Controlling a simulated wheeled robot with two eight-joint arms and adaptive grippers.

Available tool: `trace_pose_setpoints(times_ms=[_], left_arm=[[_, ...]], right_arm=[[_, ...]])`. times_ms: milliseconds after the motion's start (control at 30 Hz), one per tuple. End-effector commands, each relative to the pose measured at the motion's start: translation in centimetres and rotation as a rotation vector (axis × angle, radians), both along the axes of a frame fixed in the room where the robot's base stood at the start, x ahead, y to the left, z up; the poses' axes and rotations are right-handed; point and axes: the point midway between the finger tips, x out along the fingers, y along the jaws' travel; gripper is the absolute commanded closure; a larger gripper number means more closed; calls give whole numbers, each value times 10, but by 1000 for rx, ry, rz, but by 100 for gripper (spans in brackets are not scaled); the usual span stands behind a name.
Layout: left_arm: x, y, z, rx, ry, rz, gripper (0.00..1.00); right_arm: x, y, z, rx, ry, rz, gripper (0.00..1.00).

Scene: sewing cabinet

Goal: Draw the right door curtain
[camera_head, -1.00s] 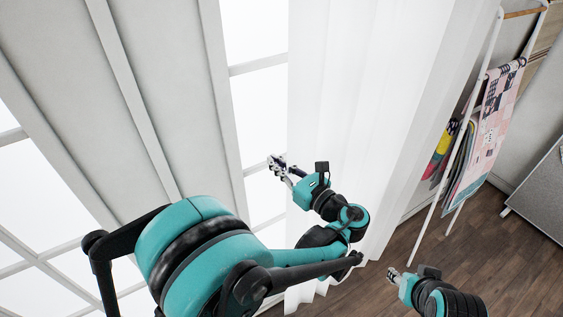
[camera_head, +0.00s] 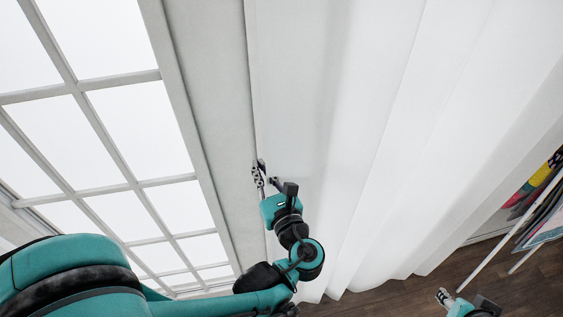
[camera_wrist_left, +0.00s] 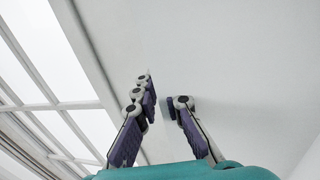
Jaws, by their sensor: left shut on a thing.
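The white door curtain (camera_head: 400,110) hangs in long folds across the middle and right of the head view. My left gripper (camera_head: 262,178) is at the curtain's left edge, beside the door frame. In the left wrist view, its two fingers (camera_wrist_left: 161,108) are closed in on the curtain (camera_wrist_left: 220,60) near its edge; the exact pinch is hard to see. My right gripper (camera_head: 445,298) is low at the right, over the floor and apart from the curtain; its fingers are too small to read.
A paned glass door (camera_head: 120,130) with a white frame is at the left. A drying rack (camera_head: 510,228) with coloured cloths stands at the right edge. Wooden floor (camera_head: 400,292) shows below the curtain.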

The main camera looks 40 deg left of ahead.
Motion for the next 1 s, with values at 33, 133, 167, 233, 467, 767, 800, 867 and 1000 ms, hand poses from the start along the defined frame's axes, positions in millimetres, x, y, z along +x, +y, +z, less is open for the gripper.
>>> trace_pose_setpoints(times_ms=[33,133,167,233,467,767,800,867,1000], left_arm=[[-4,3,1,1,0,1,100],[-7,6,1,2,0,2,100],[-8,7,1,2,0,2,100],[-8,8,0,2,0,2,100],[-9,8,1,4,0,3,100],[-8,7,0,2,0,2,76],[-8,7,0,2,0,2,76],[-8,7,0,2,0,1,76],[-9,3,0,2,0,-3,76]], right_arm=[[0,0,2,0,0,0,60],[0,0,2,0,0,0,60],[0,0,2,0,0,0,60],[0,0,2,0,0,0,60],[0,0,2,0,0,0,60],[0,0,2,0,0,0,60],[0,0,2,0,0,0,60],[0,0,2,0,0,0,60],[0,0,2,0,0,0,60]])
